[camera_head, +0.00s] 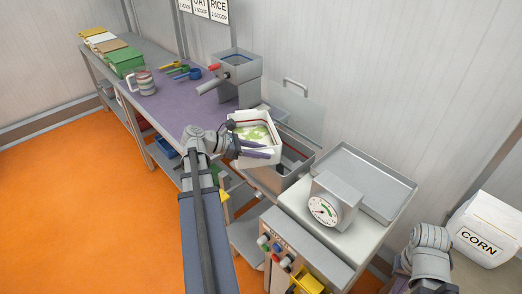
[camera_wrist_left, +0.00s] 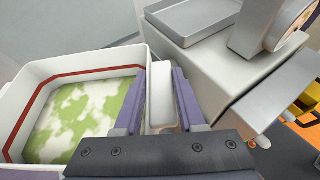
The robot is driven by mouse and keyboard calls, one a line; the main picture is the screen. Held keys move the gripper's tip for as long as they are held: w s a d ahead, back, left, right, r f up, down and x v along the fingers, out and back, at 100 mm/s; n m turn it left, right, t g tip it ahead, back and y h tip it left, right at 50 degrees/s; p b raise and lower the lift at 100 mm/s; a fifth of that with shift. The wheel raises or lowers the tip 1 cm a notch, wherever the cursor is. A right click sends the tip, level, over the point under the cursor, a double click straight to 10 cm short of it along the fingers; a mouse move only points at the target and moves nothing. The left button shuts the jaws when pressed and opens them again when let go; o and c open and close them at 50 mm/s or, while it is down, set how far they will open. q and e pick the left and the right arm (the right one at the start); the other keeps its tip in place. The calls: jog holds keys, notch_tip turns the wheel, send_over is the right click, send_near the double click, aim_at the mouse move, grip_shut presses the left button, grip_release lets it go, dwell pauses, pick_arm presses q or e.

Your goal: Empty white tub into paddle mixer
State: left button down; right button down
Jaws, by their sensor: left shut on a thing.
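The white tub (camera_head: 267,154) has a red line inside its rim and holds green and white material (camera_head: 254,133). My left gripper (camera_head: 258,149) is shut on the tub at its side. In the left wrist view, the purple fingers (camera_wrist_left: 158,100) close on a white grip part of the tub (camera_wrist_left: 20,84). The tub is roughly level, its contents still inside. The paddle mixer, which I take to be the open steel trough (camera_head: 290,181), is just below and to the right of the tub, partly hidden by it. My right gripper's fingers do not show.
A steel hopper machine (camera_head: 240,68) stands behind the tub on the purple-topped bench (camera_head: 180,105). A dial scale (camera_head: 327,208) and a steel tray (camera_head: 365,180) stand to the right. A corn bag (camera_head: 483,232) is at far right.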

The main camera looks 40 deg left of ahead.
pick_arm(q)
jog(key=shift+w+d+r+g+y+p, duration=0.1)
jog(key=shift+r+g+y+p, duration=1)
jog(key=shift+p, duration=2.2)
jog(key=p, duration=0.1)
jog(key=g+p, duration=0.2)
jog(key=shift+w+d+r+y, duration=0.2)
jog(key=shift+w+r+y, duration=0.05)
jog(key=shift+r+y, duration=0.15)
jog(key=shift+f+p, duration=0.1)
jog(key=shift+p, duration=0.2)
jog(key=shift+f, duration=0.1)
jog(key=shift+w+r+g+p, duration=0.15)
jog(key=shift+r+g+p, duration=0.05)
jog(key=shift+g+p, duration=0.3)
jog(key=shift+w+d+g+y+p, duration=0.15)
jog(key=shift+d+g+y+p, duration=0.05)
jog(key=shift+g+y+p, duration=0.4)
jog(key=shift+w+p, duration=0.1)
jog(key=shift+p, duration=0.25)
